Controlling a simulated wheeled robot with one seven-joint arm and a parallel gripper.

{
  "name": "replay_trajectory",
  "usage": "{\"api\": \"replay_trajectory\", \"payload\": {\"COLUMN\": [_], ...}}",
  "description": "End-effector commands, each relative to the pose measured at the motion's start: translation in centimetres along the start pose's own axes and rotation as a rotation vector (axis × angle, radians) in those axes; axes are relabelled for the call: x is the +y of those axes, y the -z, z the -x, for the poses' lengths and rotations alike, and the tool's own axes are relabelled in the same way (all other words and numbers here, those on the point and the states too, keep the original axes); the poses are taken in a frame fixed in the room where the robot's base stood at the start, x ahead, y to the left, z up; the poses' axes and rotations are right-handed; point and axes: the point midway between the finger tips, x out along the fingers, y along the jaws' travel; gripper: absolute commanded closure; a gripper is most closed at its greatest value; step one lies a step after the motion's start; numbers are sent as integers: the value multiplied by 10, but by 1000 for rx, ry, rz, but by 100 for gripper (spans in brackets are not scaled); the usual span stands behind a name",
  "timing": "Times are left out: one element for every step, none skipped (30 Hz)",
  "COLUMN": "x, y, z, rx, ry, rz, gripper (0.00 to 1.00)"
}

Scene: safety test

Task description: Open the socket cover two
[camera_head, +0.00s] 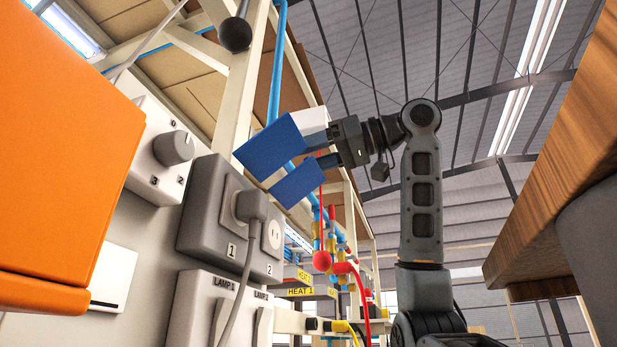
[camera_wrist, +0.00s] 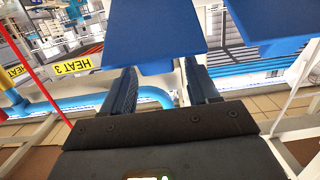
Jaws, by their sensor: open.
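A grey double socket box (camera_head: 205,225) is on the panel at centre-left in the head view. A grey plug with a cable (camera_head: 252,207) sits in socket 1. Socket two (camera_head: 272,238) is a round light face at the right end of the box, seen at a steep angle. I cannot tell the state of its cover. My gripper (camera_head: 283,165), with two blue finger pads, is open and empty, above and to the right of the box. In the wrist view the blue pads of my gripper (camera_wrist: 211,30) stand apart, and the socket box does not show.
A rotary knob (camera_head: 174,148) is up-left of the sockets, and lamp switches (camera_head: 222,318) are below. An orange box (camera_head: 60,150) fills the left foreground. A wooden tabletop (camera_head: 570,150) is at right. Pipes and a red ball (camera_head: 322,261) stand behind the gripper.

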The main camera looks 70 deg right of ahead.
Motion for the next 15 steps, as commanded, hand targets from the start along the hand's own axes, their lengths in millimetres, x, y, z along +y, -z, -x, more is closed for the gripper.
{"api": "replay_trajectory", "payload": {"x": [0, 0, 0, 0, 0, 0, 0, 0, 0, 0, 0, 0, 0, 0, 0], "y": [-1, -1, -1, -2, -2, -2, -2, -2, -2, -2, -2, -2, -2, -2, -1], "z": [4, 8, 14, 18, 23, 30, 36, 40, 46, 51, 55, 60, 63, 66, 69], "rx": [1, 2, 2, 2, 2, 2, 2, 1, 1, 1, 1, 0, -1, -1, -1], "ry": [-1, -1, -1, -2, -2, -2, -2, -2, -2, -1, -1, -1, -1, -1, -1], "rz": [0, 1, 1, 1, 1, 1, 1, 0, 0, 1, 1, 1, 0, -1, -1], "gripper": [40, 40, 40, 40, 40, 40, 40, 40, 40, 40, 40, 40, 40, 40, 40]}}
